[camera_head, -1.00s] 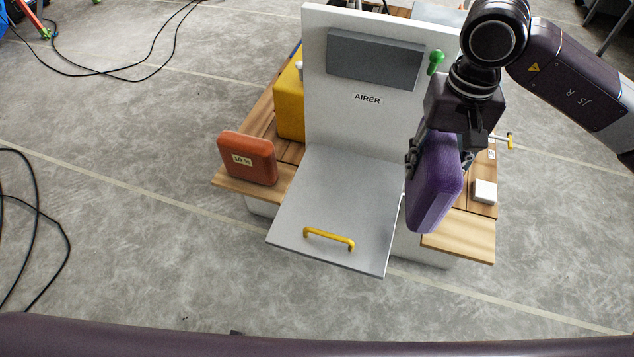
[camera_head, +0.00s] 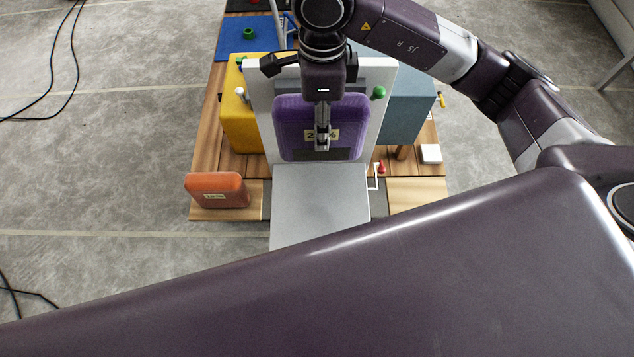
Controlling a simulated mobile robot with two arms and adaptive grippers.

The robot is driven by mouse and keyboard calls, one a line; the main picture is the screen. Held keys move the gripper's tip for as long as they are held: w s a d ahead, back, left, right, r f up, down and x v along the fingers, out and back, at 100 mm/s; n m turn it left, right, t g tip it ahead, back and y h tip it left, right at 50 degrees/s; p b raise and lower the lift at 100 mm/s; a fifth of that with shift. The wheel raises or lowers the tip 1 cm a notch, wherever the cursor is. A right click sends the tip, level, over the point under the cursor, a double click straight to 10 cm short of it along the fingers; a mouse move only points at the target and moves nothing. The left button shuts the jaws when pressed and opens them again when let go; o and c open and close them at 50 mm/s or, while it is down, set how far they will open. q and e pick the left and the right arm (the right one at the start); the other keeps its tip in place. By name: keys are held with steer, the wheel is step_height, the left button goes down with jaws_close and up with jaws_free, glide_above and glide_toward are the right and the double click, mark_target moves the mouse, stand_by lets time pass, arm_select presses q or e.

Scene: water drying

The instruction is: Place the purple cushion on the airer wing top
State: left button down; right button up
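The purple cushion (camera_head: 290,135), with a partly hidden label, is upright with its broad face toward me. It is in front of the airer's upright white panel (camera_head: 262,95) and above the rear of the flat grey wing (camera_head: 320,195). I cannot tell whether it touches either. My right gripper (camera_head: 322,135) comes from above and is shut on the cushion, one finger in front of its face. The wing's front part and yellow handle are hidden behind my purple body part in the foreground. My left gripper is not in view.
An orange cushion (camera_head: 217,190) sits on the wooden table (camera_head: 215,212) at the left. A yellow block (camera_head: 238,125) and a blue-grey block (camera_head: 405,110) flank the panel. A green knob (camera_head: 379,93) sticks up at its right. A white block (camera_head: 430,154) lies far right.

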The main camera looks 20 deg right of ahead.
step_height(320, 180, down, 20)
steer(key=p, duration=0.2)
steer(key=shift+s, duration=0.1)
steer(key=shift+f, duration=0.1)
steer(key=o, duration=1.4)
steer(key=shift+c, duration=0.2)
